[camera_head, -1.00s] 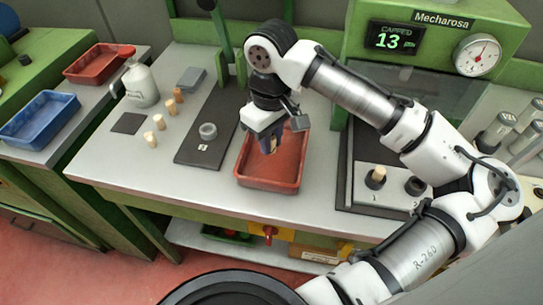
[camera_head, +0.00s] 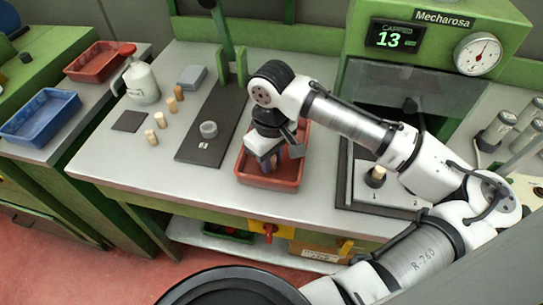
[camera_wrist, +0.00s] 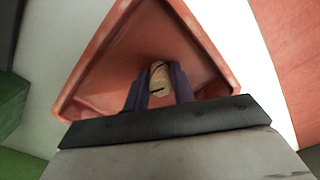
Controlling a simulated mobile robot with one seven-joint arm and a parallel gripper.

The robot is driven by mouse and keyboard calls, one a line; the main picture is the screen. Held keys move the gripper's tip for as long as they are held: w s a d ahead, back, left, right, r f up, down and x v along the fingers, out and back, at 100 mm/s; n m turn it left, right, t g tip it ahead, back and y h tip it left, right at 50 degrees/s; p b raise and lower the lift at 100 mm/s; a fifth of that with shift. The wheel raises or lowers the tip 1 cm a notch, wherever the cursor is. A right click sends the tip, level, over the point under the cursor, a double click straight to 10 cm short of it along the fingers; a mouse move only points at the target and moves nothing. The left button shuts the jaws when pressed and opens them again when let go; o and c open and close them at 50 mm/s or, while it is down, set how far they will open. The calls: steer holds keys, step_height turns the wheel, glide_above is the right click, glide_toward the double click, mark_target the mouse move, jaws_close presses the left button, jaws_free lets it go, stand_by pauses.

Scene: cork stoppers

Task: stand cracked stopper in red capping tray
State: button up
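The red tray (camera_head: 266,187) lies on the light bench in the head view, under my gripper (camera_head: 269,163). In the wrist view its walls and floor (camera_wrist: 203,47) surround the fingers. My gripper (camera_wrist: 160,82) is shut on a pale cork stopper (camera_wrist: 159,78) with dark crack lines on its end. The fingers point down into the tray and the stopper is low inside it. I cannot tell whether the stopper touches the tray floor. In the head view the gripper and wrist mostly hide the stopper.
Another cork (camera_head: 376,175) stands on the station at right. A white bottle (camera_head: 142,85), a second red tray (camera_head: 99,63) and a blue tray (camera_head: 40,117) are at left.

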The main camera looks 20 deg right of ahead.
steer(key=o, duration=0.3)
steer(key=shift+r, duration=0.15)
step_height(320, 180, up, 12)
steer(key=shift+b, duration=0.3)
